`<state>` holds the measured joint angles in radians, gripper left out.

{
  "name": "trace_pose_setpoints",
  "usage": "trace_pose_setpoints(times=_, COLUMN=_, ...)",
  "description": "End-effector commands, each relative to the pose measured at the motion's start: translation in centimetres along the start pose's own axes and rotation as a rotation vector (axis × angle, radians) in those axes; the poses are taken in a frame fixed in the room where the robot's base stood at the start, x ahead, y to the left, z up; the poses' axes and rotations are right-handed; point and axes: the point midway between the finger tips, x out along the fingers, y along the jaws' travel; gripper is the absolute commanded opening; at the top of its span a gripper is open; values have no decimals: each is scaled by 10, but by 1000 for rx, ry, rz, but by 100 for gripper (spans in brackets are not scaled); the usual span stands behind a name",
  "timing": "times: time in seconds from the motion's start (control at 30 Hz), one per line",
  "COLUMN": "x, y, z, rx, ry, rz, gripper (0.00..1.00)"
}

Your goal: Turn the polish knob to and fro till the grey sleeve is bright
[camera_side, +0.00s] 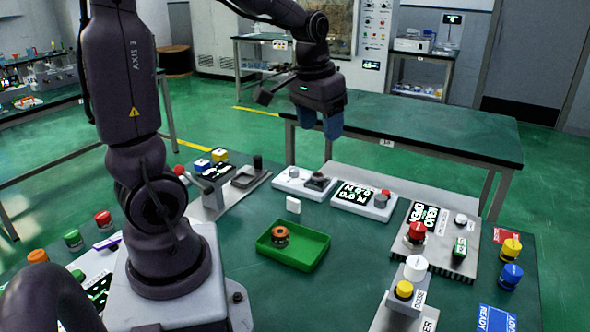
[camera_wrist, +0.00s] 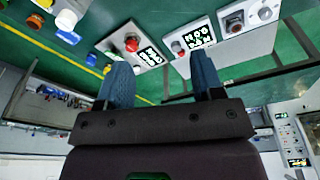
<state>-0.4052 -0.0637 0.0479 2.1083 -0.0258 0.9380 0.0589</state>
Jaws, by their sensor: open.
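My gripper (camera_side: 319,122) is open and empty, with blue fingers pointing down. It is raised above the far edge of the green bench, and its fingers show apart in the wrist view (camera_wrist: 160,62). Below it is a white unit (camera_side: 305,184) with a dark square holder (camera_side: 318,181); the holder also shows in the wrist view (camera_wrist: 235,21). Beside it, a display unit (camera_side: 350,207) carries a small grey knob (camera_side: 380,201) with a red one (camera_side: 386,192) close by. No label reads "polish", and I cannot tell which part is the polish knob or the grey sleeve.
A green tray (camera_side: 318,262) holds an orange and dark ring-shaped part (camera_side: 280,236). A panel with a red mushroom button (camera_side: 416,232) stands right. White and yellow knobs (camera_side: 404,290) stand in front. Another table (camera_side: 430,140) lies behind. The air around my gripper is clear.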

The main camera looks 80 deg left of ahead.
Motion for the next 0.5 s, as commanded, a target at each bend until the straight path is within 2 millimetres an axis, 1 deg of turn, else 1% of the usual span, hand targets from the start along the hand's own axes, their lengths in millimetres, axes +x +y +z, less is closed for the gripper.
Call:
trace_pose_setpoints(times=0.03, x=12, y=-19, z=-18, rx=-38, ry=-33, rz=-6, gripper=61)
trace_pose_setpoints(times=0.07, x=18, y=-30, z=-27, rx=-54, ry=-48, rz=-9, gripper=61)
trace_pose_setpoints(times=0.1, x=27, y=-45, z=-39, rx=-73, ry=-66, rz=-12, gripper=61)
trace_pose_setpoints(times=0.17, x=42, y=-69, z=-55, rx=-96, ry=-92, rz=-16, gripper=61)
trace_pose_setpoints(times=0.2, x=52, y=-86, z=-65, rx=-110, ry=-109, rz=-17, gripper=61)
trace_pose_setpoints(times=0.27, x=70, y=-112, z=-78, rx=-128, ry=-132, rz=-18, gripper=61)
trace_pose_setpoints(times=0.3, x=82, y=-131, z=-84, rx=-137, ry=-148, rz=-18, gripper=61)
trace_pose_setpoints(times=0.33, x=91, y=-145, z=-89, rx=-141, ry=-159, rz=-18, gripper=61)
trace_pose_setpoints(times=0.37, x=101, y=-158, z=-93, rx=-144, ry=-169, rz=-17, gripper=61)
trace_pose_setpoints(times=0.4, x=114, y=-177, z=-97, rx=-145, ry=-183, rz=-16, gripper=61)
trace_pose_setpoints(times=0.47, x=135, y=-206, z=-102, rx=-142, ry=-198, rz=-13, gripper=61)
trace_pose_setpoints(times=0.5, x=148, y=-224, z=-103, rx=-135, ry=-209, rz=-10, gripper=61)
